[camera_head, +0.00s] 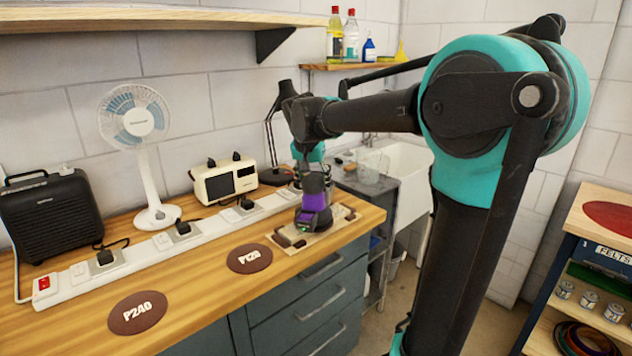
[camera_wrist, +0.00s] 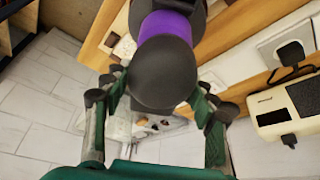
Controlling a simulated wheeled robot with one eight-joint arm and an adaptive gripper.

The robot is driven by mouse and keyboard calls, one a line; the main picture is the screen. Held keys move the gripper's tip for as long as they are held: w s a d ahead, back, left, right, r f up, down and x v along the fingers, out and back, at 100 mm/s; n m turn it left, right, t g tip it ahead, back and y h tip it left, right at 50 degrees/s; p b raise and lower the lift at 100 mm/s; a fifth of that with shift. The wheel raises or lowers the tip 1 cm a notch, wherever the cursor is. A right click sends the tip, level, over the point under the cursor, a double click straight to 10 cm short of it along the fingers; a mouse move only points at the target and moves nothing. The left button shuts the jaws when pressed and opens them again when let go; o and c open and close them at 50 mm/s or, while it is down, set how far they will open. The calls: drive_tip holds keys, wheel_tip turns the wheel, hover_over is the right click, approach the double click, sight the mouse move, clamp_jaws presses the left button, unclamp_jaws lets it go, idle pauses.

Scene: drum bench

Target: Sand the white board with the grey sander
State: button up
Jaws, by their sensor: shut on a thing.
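A dark grey sander with a purple band (camera_head: 315,205) stands about upright at the right end of the bench. My gripper (camera_head: 312,168) is shut on its top from above. In the wrist view the sander's rounded dark top and purple band (camera_wrist: 165,25) show between the fingers of my gripper (camera_wrist: 160,92). A pale board with dark brown patches (camera_head: 319,236) lies on the bench under the sander. The sander appears to be on the board, but I cannot tell whether its base touches it. The sander hides part of the board.
Two brown discs, P120 (camera_head: 249,258) and P240 (camera_head: 138,312), lie left of the board. A white power strip (camera_head: 130,255) runs behind them. A cream appliance (camera_head: 224,180), a fan (camera_head: 150,180) and a black heater (camera_head: 48,215) stand at the back. The bench's front edge is close.

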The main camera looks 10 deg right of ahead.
sight(304, 182)
drive_tip(key=shift+s+a, duration=0.35)
drive_tip(key=shift+a, duration=0.2)
drive_tip(key=shift+s+a+r, duration=0.1)
drive_tip(key=shift+s+a, duration=0.3)
drive_tip(key=shift+a, duration=0.1)
drive_tip(key=shift+s+a, duration=0.15)
drive_tip(key=shift+a, duration=0.1)
drive_tip(key=shift+s+a, duration=0.15)
drive_tip(key=shift+a, duration=0.05)
drive_tip(key=shift+s+a+f, duration=0.15)
drive_tip(key=shift+s+a, duration=0.3)
drive_tip(key=shift+a, duration=0.1)
drive_tip(key=shift+s+a+f, duration=0.15)
drive_tip(key=shift+s+a, duration=0.3)
drive_tip(key=shift+a, duration=0.05)
drive_tip(key=shift+c, duration=0.7)
drive_tip(key=shift+w+d, duration=0.25)
